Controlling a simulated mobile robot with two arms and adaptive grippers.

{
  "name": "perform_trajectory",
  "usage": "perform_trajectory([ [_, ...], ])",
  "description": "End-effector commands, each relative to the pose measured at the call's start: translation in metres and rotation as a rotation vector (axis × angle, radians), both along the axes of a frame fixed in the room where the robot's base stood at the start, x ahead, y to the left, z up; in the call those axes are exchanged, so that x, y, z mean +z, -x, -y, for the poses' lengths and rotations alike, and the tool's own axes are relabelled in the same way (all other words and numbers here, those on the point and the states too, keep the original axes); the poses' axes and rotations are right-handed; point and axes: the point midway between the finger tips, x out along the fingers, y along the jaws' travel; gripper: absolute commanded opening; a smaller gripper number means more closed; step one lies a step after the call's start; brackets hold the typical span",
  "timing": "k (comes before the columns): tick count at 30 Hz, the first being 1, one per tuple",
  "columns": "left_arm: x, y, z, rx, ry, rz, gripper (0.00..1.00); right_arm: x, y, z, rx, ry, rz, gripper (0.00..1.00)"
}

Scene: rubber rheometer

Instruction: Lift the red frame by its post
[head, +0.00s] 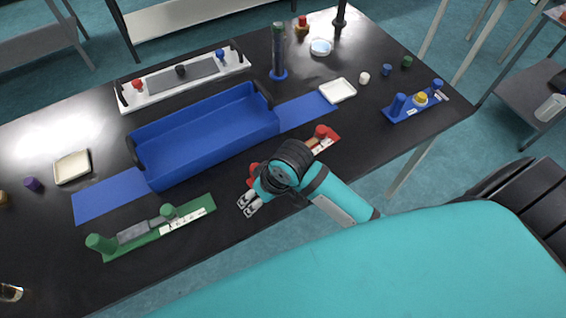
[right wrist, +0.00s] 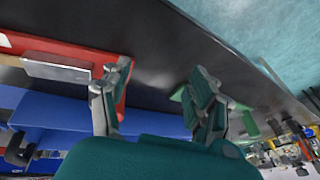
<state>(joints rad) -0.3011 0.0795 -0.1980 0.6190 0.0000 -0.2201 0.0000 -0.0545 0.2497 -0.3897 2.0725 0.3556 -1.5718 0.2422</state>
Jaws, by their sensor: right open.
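The red frame (head: 328,143) lies on the black table in the head view, right of the blue tray. Its red post (head: 321,131) stands at its far right end. My right arm hides the frame's middle, and some red shows left of my wrist. My right gripper (head: 247,205) is open and empty, low near the frame's left end and the table's front edge. In the right wrist view, the red frame (right wrist: 50,50) with a grey bar lies at the left, partly behind one finger of the open gripper (right wrist: 161,72). My left gripper is out of view.
The blue tray (head: 205,142) lies behind the gripper. A green frame (head: 150,236) with green posts is to its left. A blue frame (head: 415,109) is at the right. Bare black tabletop lies between the green and red frames.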

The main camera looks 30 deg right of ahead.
Motion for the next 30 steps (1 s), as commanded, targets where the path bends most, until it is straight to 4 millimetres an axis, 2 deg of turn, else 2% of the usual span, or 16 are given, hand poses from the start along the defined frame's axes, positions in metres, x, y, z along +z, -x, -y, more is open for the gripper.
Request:
perform_trajectory([
  [1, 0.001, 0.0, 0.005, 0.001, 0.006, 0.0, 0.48, 0.014, -0.013, -0.006, 0.023, -0.003, 0.002, 0.61],
  [4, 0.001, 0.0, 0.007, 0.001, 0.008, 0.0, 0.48, 0.037, -0.029, -0.017, 0.065, 0.0, -0.029, 0.61],
  [8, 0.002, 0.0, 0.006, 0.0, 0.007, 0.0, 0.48, 0.072, -0.048, -0.018, 0.109, 0.051, -0.083, 0.61],
  [12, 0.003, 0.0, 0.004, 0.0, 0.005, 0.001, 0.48, 0.112, -0.065, -0.001, 0.115, 0.159, -0.153, 0.61],
  [18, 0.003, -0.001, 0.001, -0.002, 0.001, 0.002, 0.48, 0.149, -0.074, 0.023, 0.079, 0.271, -0.216, 0.61],
  [21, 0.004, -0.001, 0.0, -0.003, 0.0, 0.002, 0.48, 0.153, -0.075, 0.028, 0.069, 0.291, -0.231, 0.61],
  [23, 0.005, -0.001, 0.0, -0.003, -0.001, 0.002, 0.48, 0.149, -0.075, 0.029, 0.067, 0.294, -0.234, 0.61],
  [30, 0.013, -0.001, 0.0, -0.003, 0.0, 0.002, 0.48, 0.101, -0.074, 0.029, 0.067, 0.293, -0.236, 0.61],
])
